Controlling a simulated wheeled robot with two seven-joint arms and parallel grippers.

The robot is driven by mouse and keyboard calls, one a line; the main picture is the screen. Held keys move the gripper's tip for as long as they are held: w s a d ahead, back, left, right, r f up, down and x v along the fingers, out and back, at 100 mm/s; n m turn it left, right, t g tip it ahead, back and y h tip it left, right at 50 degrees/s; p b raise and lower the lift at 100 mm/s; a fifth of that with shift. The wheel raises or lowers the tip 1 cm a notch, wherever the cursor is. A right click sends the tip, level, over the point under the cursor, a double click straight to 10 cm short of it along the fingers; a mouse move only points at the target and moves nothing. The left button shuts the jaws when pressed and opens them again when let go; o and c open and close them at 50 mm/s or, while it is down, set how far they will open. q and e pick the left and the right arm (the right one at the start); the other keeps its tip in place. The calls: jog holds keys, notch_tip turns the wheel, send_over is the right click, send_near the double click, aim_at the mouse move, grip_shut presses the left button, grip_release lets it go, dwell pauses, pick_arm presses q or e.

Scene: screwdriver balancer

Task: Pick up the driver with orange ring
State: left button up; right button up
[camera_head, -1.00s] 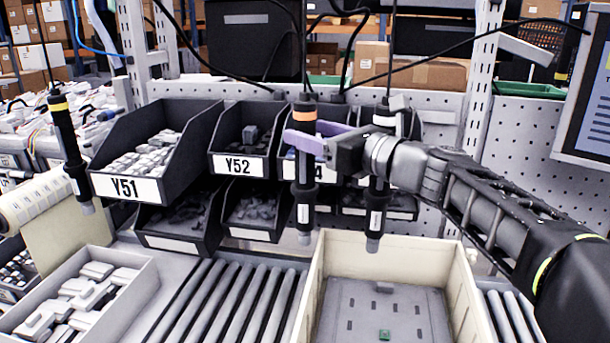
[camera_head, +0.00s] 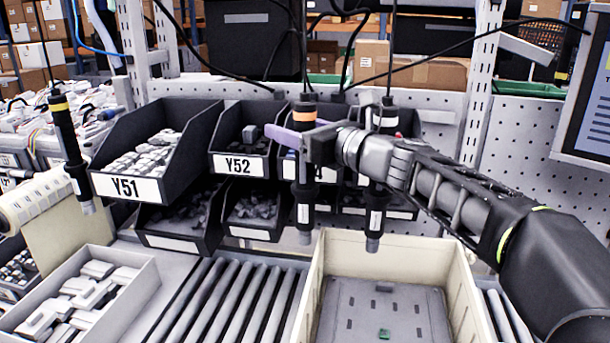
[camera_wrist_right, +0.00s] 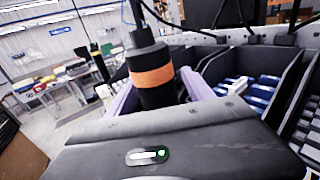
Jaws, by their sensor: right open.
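The driver with the orange ring (camera_head: 304,116) hangs upright from a cable at the middle of the head view. Its black body and orange ring also show large in the right wrist view (camera_wrist_right: 152,78). My right gripper (camera_head: 291,134) has purple fingers and comes in from the right at the height just below the ring. In the right wrist view the open fingers (camera_wrist_right: 157,90) stand on either side of the driver, around its body. Whether they touch it I cannot tell. My left gripper is not in view.
A second driver (camera_head: 375,205) hangs close on the right, partly behind my right arm. A yellow-ringed driver (camera_head: 64,135) hangs far left. Black part bins (camera_head: 125,187) stand behind. A beige crate (camera_head: 400,243) and a roller conveyor (camera_head: 235,305) lie below.

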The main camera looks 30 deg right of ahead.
grip_shut()
dwell(0.8)
jog(key=shift+r, duration=0.1)
dwell(0.6)
